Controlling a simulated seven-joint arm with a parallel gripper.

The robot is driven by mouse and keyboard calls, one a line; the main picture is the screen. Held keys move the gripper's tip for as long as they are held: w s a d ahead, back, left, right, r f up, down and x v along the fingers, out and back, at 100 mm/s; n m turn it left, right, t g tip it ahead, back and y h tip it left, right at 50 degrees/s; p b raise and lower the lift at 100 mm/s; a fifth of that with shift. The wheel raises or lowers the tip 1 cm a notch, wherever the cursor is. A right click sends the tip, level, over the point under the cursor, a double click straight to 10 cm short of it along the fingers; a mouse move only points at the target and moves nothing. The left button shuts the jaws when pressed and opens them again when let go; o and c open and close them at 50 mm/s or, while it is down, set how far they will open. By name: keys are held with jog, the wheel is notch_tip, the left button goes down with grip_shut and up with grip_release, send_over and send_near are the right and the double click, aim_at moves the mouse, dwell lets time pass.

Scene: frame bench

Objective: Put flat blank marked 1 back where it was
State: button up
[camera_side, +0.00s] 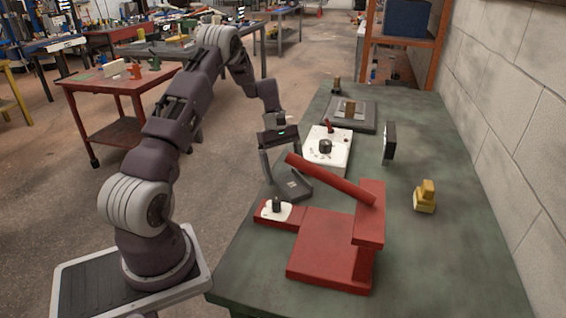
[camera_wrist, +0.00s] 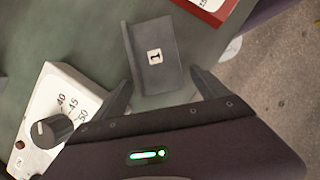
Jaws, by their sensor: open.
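The flat blank marked 1 is a dark grey plate with a small white label reading 1. It lies on the green bench in the side view (camera_side: 294,187), between the white dial box and the red lever press. In the wrist view the blank (camera_wrist: 152,74) is just ahead of my fingers, its near end between the two tips. My gripper (camera_side: 284,170) is open above the blank and points down. In the wrist view my gripper (camera_wrist: 161,84) has its fingers apart with no hold on the blank. I cannot tell the exact height gap.
The red lever press (camera_side: 325,245) stands in front, its lever slanting up toward my gripper. The white dial box (camera_side: 316,155) is close behind. The bench's right side is mostly clear.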

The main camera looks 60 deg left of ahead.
jog(key=v, duration=1.2)
notch_tip(320, 180, up, 10)
jog(key=m+y, duration=0.2)
jog(key=m, duration=0.2)
send_over(293, 187)
jog(key=s+d+r+m+t, duration=0.1)
jog(key=s+d+r+m, duration=0.15)
jog(key=d, duration=0.35)
jog(key=s+d+m+t+y, duration=0.1)
jog(key=s+d+m, duration=0.4)
jog(key=s, duration=0.5)
jog(key=s+d+m+t+y, duration=0.1)
jog(key=s+d+m+t, duration=0.2)
jog(key=s+d+m, duration=0.3)
jog(key=s+d, duration=0.4)
jog(key=shift+d+r+t+y, duration=0.15)
jog(key=shift+r+t+y, duration=0.1)
jog(key=shift+t+y, duration=0.05)
jog(key=shift+m, duration=0.25)
